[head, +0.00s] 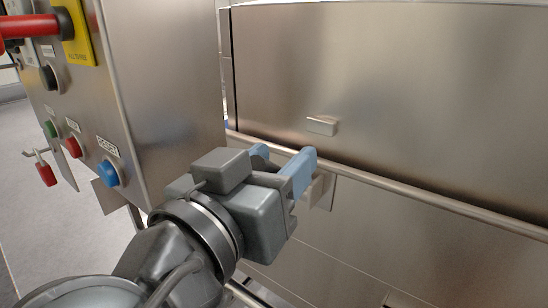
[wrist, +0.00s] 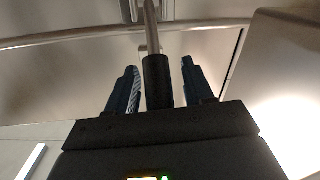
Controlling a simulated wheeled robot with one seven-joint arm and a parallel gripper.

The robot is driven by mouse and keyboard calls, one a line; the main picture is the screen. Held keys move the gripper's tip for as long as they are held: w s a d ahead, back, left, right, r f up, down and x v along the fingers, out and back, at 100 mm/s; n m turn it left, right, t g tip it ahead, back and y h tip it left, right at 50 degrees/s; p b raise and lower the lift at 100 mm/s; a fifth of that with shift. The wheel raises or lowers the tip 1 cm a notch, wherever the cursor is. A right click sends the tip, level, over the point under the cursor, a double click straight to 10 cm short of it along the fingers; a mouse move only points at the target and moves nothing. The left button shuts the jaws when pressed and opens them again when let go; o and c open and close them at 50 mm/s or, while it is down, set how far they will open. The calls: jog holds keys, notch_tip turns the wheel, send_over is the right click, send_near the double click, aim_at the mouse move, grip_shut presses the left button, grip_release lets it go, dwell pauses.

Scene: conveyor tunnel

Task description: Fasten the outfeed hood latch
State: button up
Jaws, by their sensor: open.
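The closed-looking metal hood panel (head: 400,75) fills the upper right of the head view, with a small metal catch (head: 322,125) on its face. Below the rail, a pale latch bracket (head: 319,190) shows partly behind my gripper (head: 284,168). In the wrist view, the latch handle, a dark cylindrical grip (wrist: 158,82) on a metal rod (wrist: 150,25), lies between the fingers of my gripper (wrist: 160,84). The fingers are open, one on each side of the grip, with a visible gap at both sides. In the head view the handle is hidden by my gripper.
A metal rail (head: 400,188) runs along the hood's lower edge, close to my fingers. A control cabinet (head: 165,80) with a blue button (head: 110,173), other buttons and a red handle (head: 30,27) stands at the left. Floor shows at the far left.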

grip_shut()
jog(key=shift+f, duration=0.1)
dwell(0.5)
